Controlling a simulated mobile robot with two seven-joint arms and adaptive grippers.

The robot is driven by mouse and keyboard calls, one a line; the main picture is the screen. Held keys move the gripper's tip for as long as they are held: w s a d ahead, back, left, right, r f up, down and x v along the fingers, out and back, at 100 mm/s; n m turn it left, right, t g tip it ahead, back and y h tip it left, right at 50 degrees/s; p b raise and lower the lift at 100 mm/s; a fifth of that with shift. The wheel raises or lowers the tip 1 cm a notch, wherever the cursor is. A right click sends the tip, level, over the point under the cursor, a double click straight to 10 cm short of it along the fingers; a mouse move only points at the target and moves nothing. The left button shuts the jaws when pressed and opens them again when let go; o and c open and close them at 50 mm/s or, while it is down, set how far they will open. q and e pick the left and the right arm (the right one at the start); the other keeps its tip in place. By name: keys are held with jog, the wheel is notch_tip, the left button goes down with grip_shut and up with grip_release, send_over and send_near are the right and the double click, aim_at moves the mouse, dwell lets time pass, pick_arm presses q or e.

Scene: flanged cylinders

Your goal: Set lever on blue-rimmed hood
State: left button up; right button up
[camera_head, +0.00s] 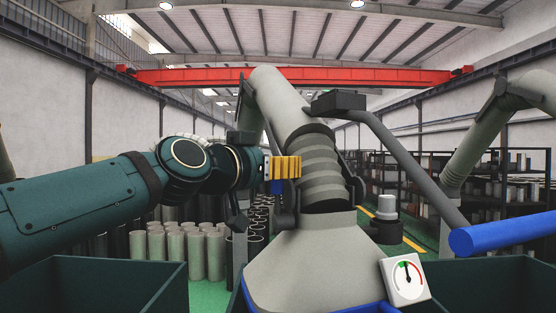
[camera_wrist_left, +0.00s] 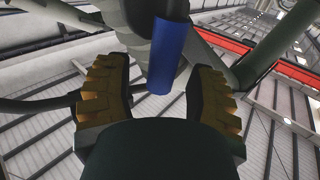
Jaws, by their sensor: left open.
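The grey conical hood (camera_head: 310,262) stands in the middle of the head view, with a blue rim (camera_head: 362,308) at its lower edge. A small blue grip, seemingly the lever (camera_head: 277,187), shows just below my left gripper's yellow fingers at the hood's left side. My left gripper (camera_head: 283,167) reaches in from the left beside the ribbed duct joint. In the left wrist view the blue lever grip (camera_wrist_left: 166,58) lies between the spread fingers of my left gripper (camera_wrist_left: 158,80). The gripper is open, with visible gaps on both sides. My right gripper is not in view.
A grey bar with a large blue handle (camera_head: 500,233) extends to the right. A dial gauge (camera_head: 406,279) sits by the hood's lower right. Dark green bins (camera_head: 120,265) stand at both sides. Several flanged cylinders (camera_head: 195,250) stand behind.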

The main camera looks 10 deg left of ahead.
pick_arm(q)
jog(key=shift+w+d, duration=0.1)
jog(key=shift+w, duration=0.25)
grip_shut()
